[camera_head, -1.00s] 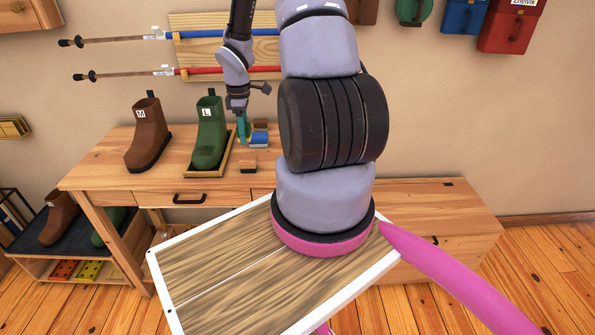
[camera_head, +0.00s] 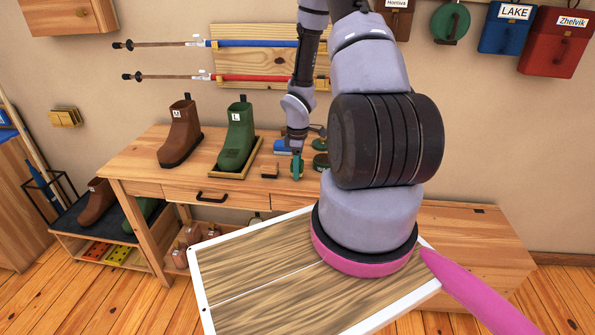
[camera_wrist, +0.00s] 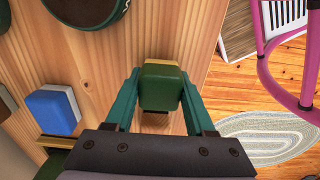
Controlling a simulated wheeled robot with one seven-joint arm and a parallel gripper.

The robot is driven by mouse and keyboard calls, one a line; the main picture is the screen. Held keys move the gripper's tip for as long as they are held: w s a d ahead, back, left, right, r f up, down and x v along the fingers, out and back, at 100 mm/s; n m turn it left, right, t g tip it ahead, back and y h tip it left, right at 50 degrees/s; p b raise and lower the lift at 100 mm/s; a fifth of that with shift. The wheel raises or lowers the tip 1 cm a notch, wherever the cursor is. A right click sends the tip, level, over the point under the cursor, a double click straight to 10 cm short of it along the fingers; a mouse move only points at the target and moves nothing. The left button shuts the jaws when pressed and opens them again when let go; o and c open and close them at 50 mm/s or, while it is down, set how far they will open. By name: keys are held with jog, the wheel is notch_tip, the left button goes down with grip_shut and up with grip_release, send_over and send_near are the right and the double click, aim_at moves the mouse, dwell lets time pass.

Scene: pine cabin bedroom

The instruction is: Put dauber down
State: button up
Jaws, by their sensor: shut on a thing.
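My gripper (camera_head: 297,170) points down over the wooden bench (camera_head: 150,150), to the right of the green boot. In the wrist view its teal fingers (camera_wrist: 160,97) are shut on a small green block with a pale wooden edge, which I take for the dauber (camera_wrist: 160,86). The dauber is close to the bench's front edge. I cannot tell whether it touches the bench top. In the head view it is too small and hidden by the fingers to make out.
A blue block (camera_head: 283,147) and round green tins (camera_head: 320,160) are behind and to the right. The green boot (camera_head: 237,138) stands on a tray, beside a brown boot (camera_head: 181,135). Bare bench top shows near the front edge.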

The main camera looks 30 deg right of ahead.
jog(key=shift+f, duration=0.65)
jog(key=shift+s+f, duration=0.1)
jog(key=shift+f, duration=0.2)
